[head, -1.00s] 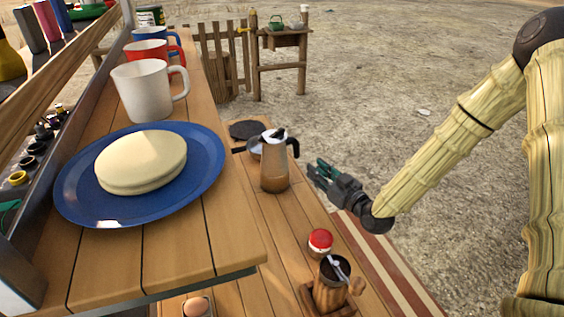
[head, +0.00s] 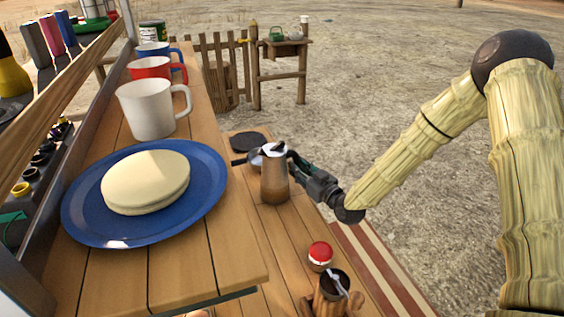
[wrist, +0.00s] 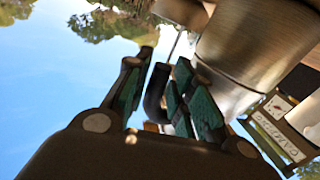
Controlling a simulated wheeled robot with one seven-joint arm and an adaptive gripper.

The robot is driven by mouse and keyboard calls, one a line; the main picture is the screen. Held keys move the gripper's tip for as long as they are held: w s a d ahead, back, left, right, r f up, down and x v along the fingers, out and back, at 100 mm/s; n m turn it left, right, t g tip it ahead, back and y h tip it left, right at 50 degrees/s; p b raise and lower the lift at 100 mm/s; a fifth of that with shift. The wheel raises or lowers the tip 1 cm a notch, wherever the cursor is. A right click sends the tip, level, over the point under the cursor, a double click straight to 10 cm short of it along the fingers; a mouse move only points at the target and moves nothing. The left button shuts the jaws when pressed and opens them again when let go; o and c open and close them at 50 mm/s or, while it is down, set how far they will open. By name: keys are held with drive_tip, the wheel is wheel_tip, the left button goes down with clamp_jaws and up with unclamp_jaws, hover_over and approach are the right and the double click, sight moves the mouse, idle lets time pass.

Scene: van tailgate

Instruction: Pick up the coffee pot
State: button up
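The coffee pot (head: 273,182), with a silver top and a brownish lower body, stands upright on the lower wooden shelf. My gripper (head: 298,166) is at the pot's right side, at its black handle. In the wrist view the pot's metal body (wrist: 258,45) fills the upper right. There the black handle (wrist: 155,92) lies between the green-padded fingers of my gripper (wrist: 158,95). The fingers are apart, with a gap visible on the left of the handle. The handle is close to the right finger; I cannot tell whether they touch. In the head view the gripper hides most of the handle.
A red-lidded jar (head: 320,255) and a dark cup with a spoon (head: 333,285) stand on the lower shelf nearer me. A dark round disc (head: 248,142) lies behind the pot. The upper board (head: 215,255) holds a blue plate (head: 210,205) and several mugs. Open ground lies right.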

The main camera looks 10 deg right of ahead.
sight(297, 155)
drive_tip(key=shift+x, duration=0.8)
clamp_jaws()
drive_tip(key=shift+r, duration=0.15)
drive_tip(key=shift+r+b, duration=0.4)
drive_tip(key=shift+r, duration=1.25)
drive_tip(key=s+r+b, duration=0.1)
drive_tip(key=s+b, duration=0.1)
drive_tip(key=s, duration=1.4)
drive_tip(key=shift+a+r+b, duration=0.25)
drive_tip(key=shift+b, duration=0.1)
drive_tip(key=shift+w, duration=0.1)
